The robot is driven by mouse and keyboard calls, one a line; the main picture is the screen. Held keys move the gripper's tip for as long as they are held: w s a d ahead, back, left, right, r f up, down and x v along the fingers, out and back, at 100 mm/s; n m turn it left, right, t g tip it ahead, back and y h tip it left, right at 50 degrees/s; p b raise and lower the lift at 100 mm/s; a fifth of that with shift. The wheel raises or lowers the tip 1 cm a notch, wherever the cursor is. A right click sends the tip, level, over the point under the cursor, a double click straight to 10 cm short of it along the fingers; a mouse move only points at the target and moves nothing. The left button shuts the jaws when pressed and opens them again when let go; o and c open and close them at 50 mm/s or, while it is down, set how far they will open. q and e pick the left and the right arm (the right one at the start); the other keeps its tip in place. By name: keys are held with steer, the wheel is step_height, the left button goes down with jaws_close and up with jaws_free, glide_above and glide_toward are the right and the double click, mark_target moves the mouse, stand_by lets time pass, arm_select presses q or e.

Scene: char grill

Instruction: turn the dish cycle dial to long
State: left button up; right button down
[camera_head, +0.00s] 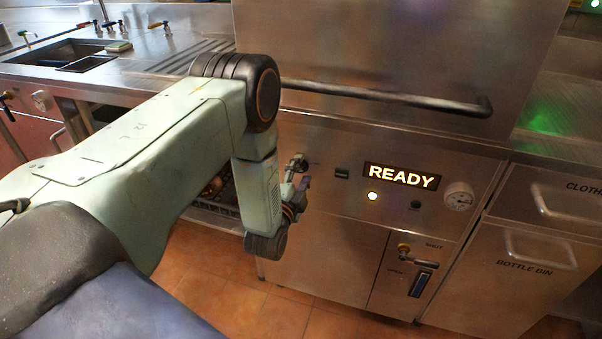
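The dishwasher front panel (335,205) is brushed steel, with a lit READY display (402,176) and a glowing round light (373,196) below it. My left arm comes in from the left and bends down in front of the panel's left part. My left gripper (299,188) is close to the panel, mostly hidden behind my wrist, so its opening is unclear. A small round metal part (297,162) shows just above it; I cannot tell whether it is the cycle dial. No dial lettering is readable. My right gripper is out of view.
A long dark handle bar (390,97) crosses the hood above the panel. A round gauge (459,197) sits at the panel's right. Below is a lever valve (405,250). A bottle bin drawer (535,270) is at right, a sink (75,55) at upper left.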

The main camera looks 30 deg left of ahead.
arm_select(q)
steer(key=shift+o, duration=0.3)
steer(key=shift+d+r, duration=0.1)
steer(key=shift+d, duration=0.05)
steer(key=shift+s, duration=0.1)
steer(key=v, duration=1.2)
